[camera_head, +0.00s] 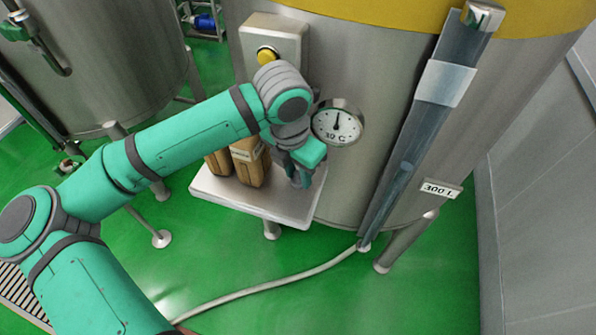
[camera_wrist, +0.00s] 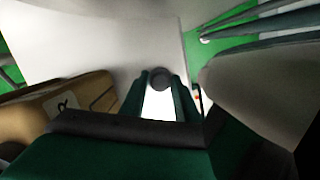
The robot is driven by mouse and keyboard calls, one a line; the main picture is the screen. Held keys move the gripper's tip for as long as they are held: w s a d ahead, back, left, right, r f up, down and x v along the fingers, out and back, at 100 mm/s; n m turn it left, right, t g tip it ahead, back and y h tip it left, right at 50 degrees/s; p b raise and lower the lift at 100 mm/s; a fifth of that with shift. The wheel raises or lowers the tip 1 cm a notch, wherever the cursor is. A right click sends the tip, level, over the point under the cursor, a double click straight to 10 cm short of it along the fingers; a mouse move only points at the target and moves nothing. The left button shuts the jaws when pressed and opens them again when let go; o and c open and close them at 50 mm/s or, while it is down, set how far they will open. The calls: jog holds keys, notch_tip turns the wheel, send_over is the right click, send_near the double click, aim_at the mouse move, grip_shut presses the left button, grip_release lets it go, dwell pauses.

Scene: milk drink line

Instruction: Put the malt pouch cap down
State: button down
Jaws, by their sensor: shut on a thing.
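My gripper (camera_head: 302,180) is low over the right part of the pale shelf (camera_head: 235,200) on the tank's side. In the wrist view, my gripper (camera_wrist: 160,85) has its two green fingers shut on a small dark round cap (camera_wrist: 160,77), held at the fingertips. The cap is hidden in the head view. The shelf's pale top (camera_wrist: 90,40) lies beyond the fingers; I cannot tell whether the cap touches it. A brown pouch (camera_head: 250,165) stands on the shelf just left of my gripper, and a brown pouch shows at left in the wrist view (camera_wrist: 65,105).
A second brown pouch (camera_head: 217,163) stands further left, partly behind my arm. The steel tank (camera_head: 385,70) rises behind the shelf, with a dial gauge (camera_head: 338,123) close to my wrist. The sight tube (camera_head: 415,130) is further right. The shelf's front right area looks clear.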

jog(key=shift+f, duration=0.15)
jog(key=c, duration=1.4)
grip_release()
jog(key=shift+o, duration=0.2)
notch_tip(320, 180, up, 12)
jog(key=s+a, duration=0.1)
jog(key=shift+s, duration=0.25)
jog(key=shift+s, duration=0.1)
